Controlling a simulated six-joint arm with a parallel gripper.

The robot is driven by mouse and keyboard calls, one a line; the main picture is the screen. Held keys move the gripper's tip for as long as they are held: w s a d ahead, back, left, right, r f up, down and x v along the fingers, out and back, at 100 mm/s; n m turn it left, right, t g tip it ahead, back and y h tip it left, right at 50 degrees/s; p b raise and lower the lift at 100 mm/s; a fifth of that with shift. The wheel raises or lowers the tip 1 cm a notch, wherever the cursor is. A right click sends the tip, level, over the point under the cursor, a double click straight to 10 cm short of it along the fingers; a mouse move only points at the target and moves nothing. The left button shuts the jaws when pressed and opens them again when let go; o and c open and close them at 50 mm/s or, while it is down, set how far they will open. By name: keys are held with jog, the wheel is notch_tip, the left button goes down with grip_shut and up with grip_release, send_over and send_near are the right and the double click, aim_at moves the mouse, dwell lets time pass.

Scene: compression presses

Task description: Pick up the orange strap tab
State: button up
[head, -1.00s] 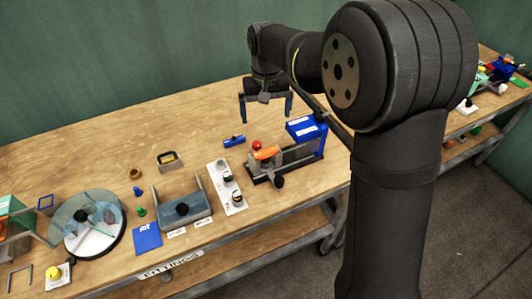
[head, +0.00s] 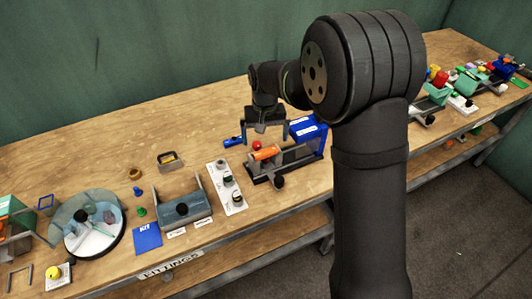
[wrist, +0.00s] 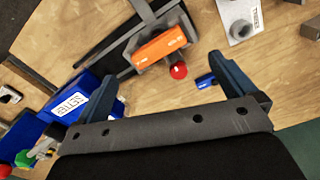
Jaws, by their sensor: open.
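The orange strap tab (head: 266,153) sits on top of the grey press (head: 290,157) on the wooden bench, next to a red ball-shaped knob (head: 257,145). In the wrist view the orange tab (wrist: 159,48) lies beyond the fingertips, with the red knob (wrist: 178,71) beside it. My gripper (head: 265,140) hangs just behind and above the press, with its fingers spread apart. In the wrist view my gripper (wrist: 165,85) has nothing between its fingers, and the tab is apart from them.
A blue bin (head: 308,131) stands right of the press. A small blue cylinder (head: 233,141) lies left of the gripper. A white panel with knobs (head: 226,187) and a grey tray-like fixture (head: 183,208) stand to the left. Bare bench lies behind.

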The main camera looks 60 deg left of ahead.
aim_at(266, 152)
jog(key=f, duration=0.4)
jog(key=shift+d+f, duration=0.3)
jog(key=shift+f, duration=0.05)
jog(key=c, duration=1)
jog(key=shift+c, duration=0.2)
